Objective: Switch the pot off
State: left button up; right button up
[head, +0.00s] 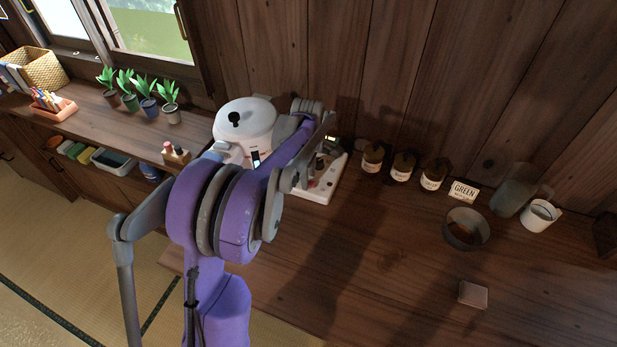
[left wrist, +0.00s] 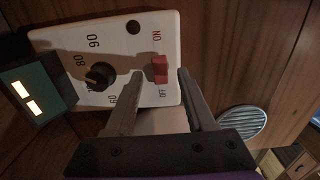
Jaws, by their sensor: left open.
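The white pot (head: 245,115) stands against the back wall, partly behind my left arm. Beside it lies a white control panel (head: 325,188), also large in the left wrist view (left wrist: 75,40). The panel has a red switch (left wrist: 159,69) between the words ON and OFF, and a black dial (left wrist: 100,76) among temperature numbers. I cannot tell which way the switch is set. My left gripper (left wrist: 161,73) is open and empty, with its fingertips to either side of the red switch. In the head view the arm largely hides its fingers. My right gripper is out of view.
Several labelled jars (head: 401,168), a GREEN card (head: 464,191), a dark bowl (head: 466,229) and a white cup (head: 540,215) stand to the right. A small block (head: 473,294) lies in front. Potted plants (head: 171,103) line the left shelf. The counter's middle is clear.

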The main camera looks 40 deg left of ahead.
pick_arm(q)
notch_tip(320, 180, up, 10)
dwell(0.3)
jog(key=shift+f, duration=0.1)
dwell(0.3)
jog(key=s+d+f+m+t+p, duration=0.1)
jog(key=s+d+f+m+t, duration=0.1)
jog(key=s+d+m, duration=0.7)
jog(key=s+d+f+m+t+p, duration=0.1)
jog(key=s+d+f+m+t, duration=0.2)
jog(key=s+d+m, duration=0.7)
jog(key=d+m, duration=0.2)
jog(key=shift+s+d+m, duration=0.2)
jog(key=shift+s+m, duration=0.1)
